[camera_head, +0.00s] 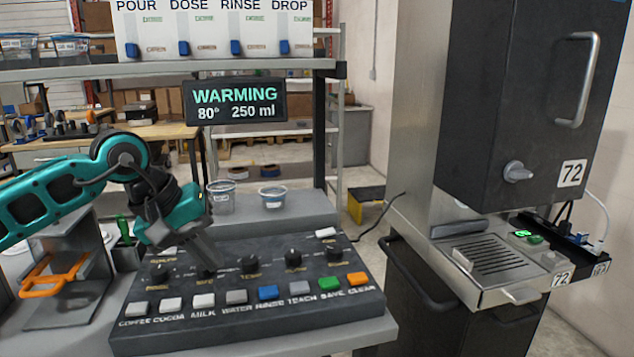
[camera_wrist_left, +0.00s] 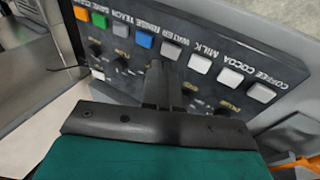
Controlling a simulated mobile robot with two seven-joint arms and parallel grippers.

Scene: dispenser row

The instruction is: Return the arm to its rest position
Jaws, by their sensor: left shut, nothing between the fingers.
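My left arm comes in from the left in the head view. My left gripper (camera_head: 210,260) is shut and empty, pointing down over the left half of the dark control panel (camera_head: 230,331), near its row of black knobs. In the left wrist view the closed fingers (camera_wrist_left: 162,72) overlap the panel close to the grey WATER button; I cannot tell whether they touch it. The blue RINSE button (camera_head: 268,292) and grey WATER button (camera_head: 236,297) show in the front row. My right gripper is not in view.
A display (camera_head: 236,101) reading WARMING, 80°, 250 ml hangs above the panel. Clear cups (camera_head: 272,197) stand behind it. A tall machine marked 72 (camera_head: 520,100) stands at right. An orange-handled item (camera_head: 55,277) is at left, below my arm.

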